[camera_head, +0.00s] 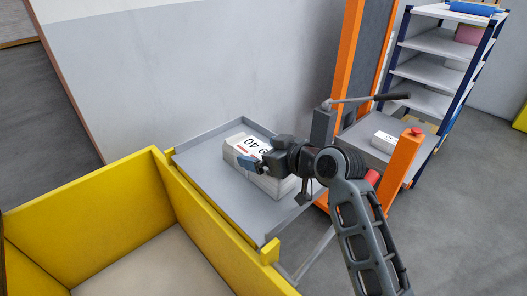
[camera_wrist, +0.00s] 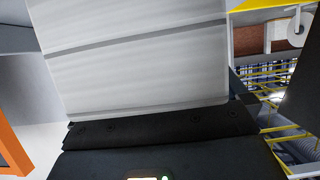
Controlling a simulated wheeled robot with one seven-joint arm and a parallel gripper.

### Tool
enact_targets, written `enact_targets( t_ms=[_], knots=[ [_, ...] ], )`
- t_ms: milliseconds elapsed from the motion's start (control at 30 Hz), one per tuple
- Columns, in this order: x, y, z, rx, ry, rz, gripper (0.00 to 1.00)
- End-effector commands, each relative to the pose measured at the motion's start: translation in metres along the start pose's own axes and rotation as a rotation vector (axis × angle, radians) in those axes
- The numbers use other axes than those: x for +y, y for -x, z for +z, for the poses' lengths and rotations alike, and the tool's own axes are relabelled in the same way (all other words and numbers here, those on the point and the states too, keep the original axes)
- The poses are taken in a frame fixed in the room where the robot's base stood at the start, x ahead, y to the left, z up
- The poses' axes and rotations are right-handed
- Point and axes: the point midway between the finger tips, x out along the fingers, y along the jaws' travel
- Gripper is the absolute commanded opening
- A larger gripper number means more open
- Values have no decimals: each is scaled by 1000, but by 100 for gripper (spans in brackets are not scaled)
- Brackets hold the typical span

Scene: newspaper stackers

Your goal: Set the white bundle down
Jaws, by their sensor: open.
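The white bundle (camera_head: 272,184) is a block-shaped stack with a printed top label showing large black digits. It appears to lie on the grey tray table (camera_head: 214,186) in the head view, near its raised back rim. My gripper (camera_head: 262,163) is over the bundle's right part, with a blue piece at its front, and hides some of the bundle. The jaws are open; whether they touch the bundle is hidden. In the wrist view the white bundle (camera_wrist: 140,75) fills the upper middle, close to the camera, with a grey band across it.
A yellow-walled bin (camera_head: 85,215) adjoins the tray at the left. An orange-framed machine (camera_head: 350,60) stands behind my arm, with another white packet (camera_head: 384,139) on a grey platform (camera_head: 362,140). A shelf rack (camera_head: 437,72) stands at the back right. The tray's front part is bare.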

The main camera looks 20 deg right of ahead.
Motion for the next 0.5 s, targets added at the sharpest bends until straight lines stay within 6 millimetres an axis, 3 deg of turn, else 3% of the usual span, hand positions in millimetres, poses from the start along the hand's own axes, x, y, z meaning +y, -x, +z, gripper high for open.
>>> enact_targets(
  t_ms=[267,500],
  knots=[
    [0,7,-1,0,0,1,100],
    [1,51,0,1,0,2,100]
  ],
)
